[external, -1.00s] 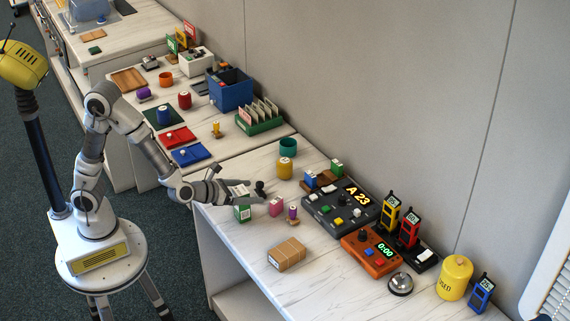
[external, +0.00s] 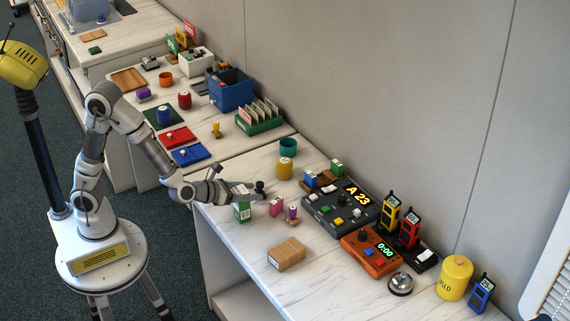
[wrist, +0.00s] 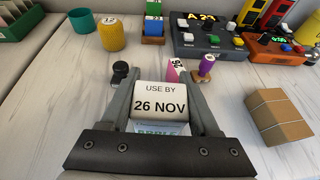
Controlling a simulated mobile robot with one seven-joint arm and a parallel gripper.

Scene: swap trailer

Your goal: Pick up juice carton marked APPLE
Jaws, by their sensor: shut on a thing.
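A green-and-white carton (external: 242,212) is between the fingers of my gripper (external: 250,192), near the front left edge of the near table. My gripper's two fingers (wrist: 160,92) are shut on the carton, one at each side. I cannot tell whether its base is clear of the table.
A black stamp (wrist: 121,72), a pink block (external: 276,206) and a purple-topped stamp (external: 293,213) stand close by. A brown box (external: 287,254) lies nearer the front. A dark control panel (external: 340,208) is to the right. Bare table lies around the brown box.

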